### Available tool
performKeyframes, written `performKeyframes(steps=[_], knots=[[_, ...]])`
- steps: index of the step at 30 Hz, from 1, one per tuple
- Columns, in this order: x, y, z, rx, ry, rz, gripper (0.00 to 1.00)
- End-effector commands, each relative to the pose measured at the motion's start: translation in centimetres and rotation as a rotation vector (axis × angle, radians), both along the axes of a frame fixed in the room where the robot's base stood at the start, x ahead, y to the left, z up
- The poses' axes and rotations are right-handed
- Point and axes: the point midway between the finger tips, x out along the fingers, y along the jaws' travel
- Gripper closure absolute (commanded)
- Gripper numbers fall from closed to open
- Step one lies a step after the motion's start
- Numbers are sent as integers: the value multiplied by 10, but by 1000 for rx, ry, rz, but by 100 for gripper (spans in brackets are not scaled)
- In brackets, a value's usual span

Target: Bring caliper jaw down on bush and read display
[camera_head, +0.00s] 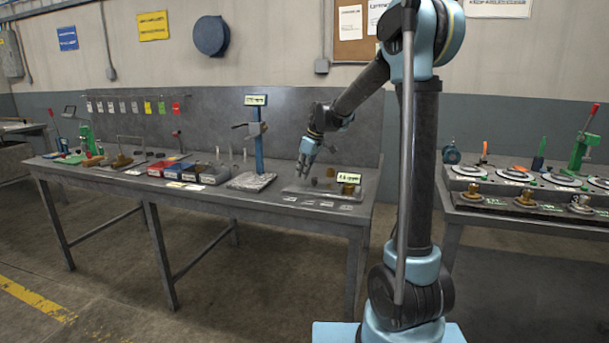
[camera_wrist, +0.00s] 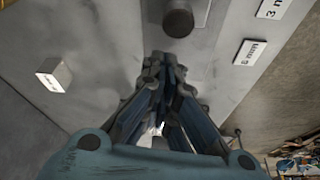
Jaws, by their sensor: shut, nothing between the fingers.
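My gripper (camera_head: 305,170) is shut and empty, right of the stand and above a low tray (camera_head: 290,193). In the wrist view my gripper (camera_wrist: 163,62) points toward a dark cylindrical piece (camera_wrist: 178,22); I cannot tell if this is the bush.
A brown cylindrical piece (camera_head: 347,189) stands by a label (camera_head: 349,177) on the tray's right side. A pale block (camera_wrist: 54,74) and mm labels (camera_wrist: 250,52) show in the wrist view. Red and blue bins (camera_head: 180,171) are left of the stand. Another table (camera_head: 530,210) stands right.

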Motion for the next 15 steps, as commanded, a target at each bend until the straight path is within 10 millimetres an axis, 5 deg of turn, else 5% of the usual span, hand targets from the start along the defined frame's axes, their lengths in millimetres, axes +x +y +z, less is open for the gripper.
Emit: performKeyframes(steps=[7,15], knots=[[12,29,-1,-1,0,0,100],[5,11,41,-1,1,-5,100]])
